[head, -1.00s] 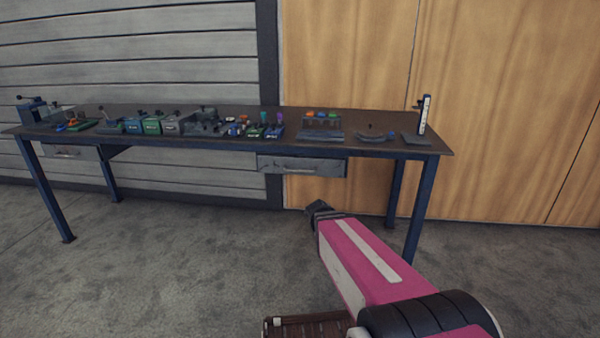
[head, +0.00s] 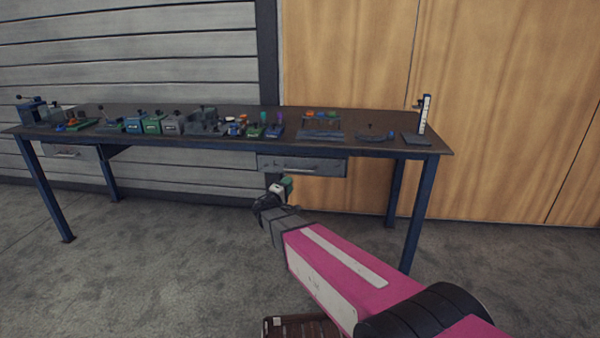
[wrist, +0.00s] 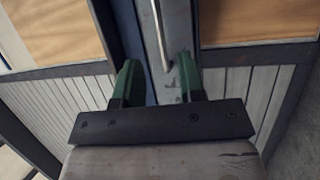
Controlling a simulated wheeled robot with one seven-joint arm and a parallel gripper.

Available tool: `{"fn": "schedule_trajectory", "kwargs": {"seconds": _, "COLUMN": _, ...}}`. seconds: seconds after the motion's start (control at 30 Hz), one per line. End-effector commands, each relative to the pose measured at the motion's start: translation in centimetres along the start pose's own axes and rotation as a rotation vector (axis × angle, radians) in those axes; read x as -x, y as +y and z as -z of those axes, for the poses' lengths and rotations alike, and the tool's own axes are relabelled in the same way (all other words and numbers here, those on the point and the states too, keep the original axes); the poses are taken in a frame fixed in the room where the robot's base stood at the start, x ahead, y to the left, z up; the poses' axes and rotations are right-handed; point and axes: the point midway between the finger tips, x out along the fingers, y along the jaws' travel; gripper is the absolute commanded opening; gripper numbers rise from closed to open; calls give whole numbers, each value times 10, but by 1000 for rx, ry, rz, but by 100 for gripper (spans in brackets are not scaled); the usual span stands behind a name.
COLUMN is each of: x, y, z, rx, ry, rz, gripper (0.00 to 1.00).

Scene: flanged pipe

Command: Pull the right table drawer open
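The right table drawer (head: 325,165) is a grey box under the right half of the workbench, and it looks closed. Its thin metal handle (wrist: 160,32) runs upright in the wrist view, along the grey drawer front (wrist: 180,25). My gripper (head: 284,186) is just below and in front of this drawer in the head view. In the wrist view its two green fingers (wrist: 157,68) are apart, with nothing held between them. The handle's near end shows in line with the gap between the fingers; I cannot tell how far ahead it is.
The dark workbench top (head: 375,150) carries several small tools and coloured blocks. A left drawer (head: 70,152) hangs under its other end. A blue front leg (head: 415,215) stands right of my arm.

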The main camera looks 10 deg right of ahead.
Motion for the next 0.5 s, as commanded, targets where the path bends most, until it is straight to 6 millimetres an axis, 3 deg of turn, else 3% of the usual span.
{"fn": "schedule_trajectory", "kwargs": {"seconds": 0.17, "x": -11, "y": 1, "z": 4, "rx": 3, "ry": 8, "rz": -11, "gripper": 36}}
{"fn": "schedule_trajectory", "kwargs": {"seconds": 0.5, "x": -70, "y": 1, "z": 4, "rx": 3, "ry": 6, "rz": -10, "gripper": 36}}
